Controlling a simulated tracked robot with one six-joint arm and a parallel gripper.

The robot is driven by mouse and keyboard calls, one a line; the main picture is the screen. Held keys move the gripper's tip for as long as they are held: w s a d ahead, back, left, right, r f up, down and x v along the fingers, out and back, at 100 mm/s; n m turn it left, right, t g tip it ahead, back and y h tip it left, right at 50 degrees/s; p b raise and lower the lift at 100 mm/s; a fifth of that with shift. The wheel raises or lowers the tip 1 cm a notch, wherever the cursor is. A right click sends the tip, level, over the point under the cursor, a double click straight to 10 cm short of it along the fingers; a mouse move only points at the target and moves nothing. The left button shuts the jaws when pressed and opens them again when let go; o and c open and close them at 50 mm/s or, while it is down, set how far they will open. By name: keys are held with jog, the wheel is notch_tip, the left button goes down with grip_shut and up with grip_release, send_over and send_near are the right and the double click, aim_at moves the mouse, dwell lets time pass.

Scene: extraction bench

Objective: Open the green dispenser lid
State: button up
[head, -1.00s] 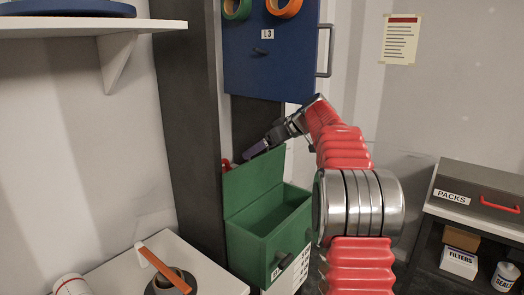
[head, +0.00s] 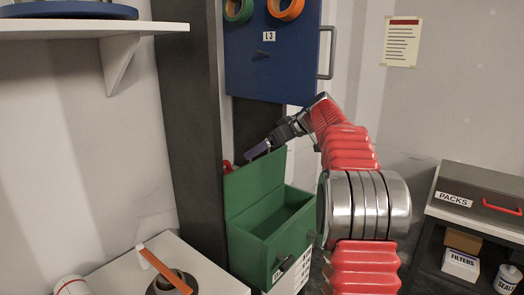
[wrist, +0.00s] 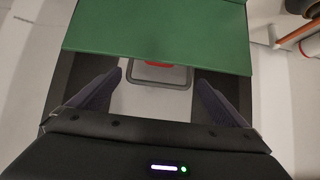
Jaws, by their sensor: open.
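The green dispenser (head: 262,248) is a box with a dark handle on its front, in the middle of the head view. Its green lid (head: 254,187) stands raised at the back edge, and the box's interior shows, with nothing visible in it. The lid also fills the top of the wrist view (wrist: 160,35). My gripper (head: 256,151) is at the lid's top edge, partly hidden behind it. In the wrist view my gripper (wrist: 158,85) has its two dark fingers spread wide with nothing between them. Whether a finger touches the lid cannot be told.
A blue panel (head: 270,65) with a grey handle and tape rolls hangs above my gripper. A dark post (head: 187,120) stands left of the dispenser. A white table (head: 125,270) with a tape roll is front left. A cabinet marked PACKS (head: 480,178) stands at right.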

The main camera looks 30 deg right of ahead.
jog(key=v, duration=1.2)
jog(key=shift+s+r, duration=0.1)
jog(key=shift+s, duration=0.05)
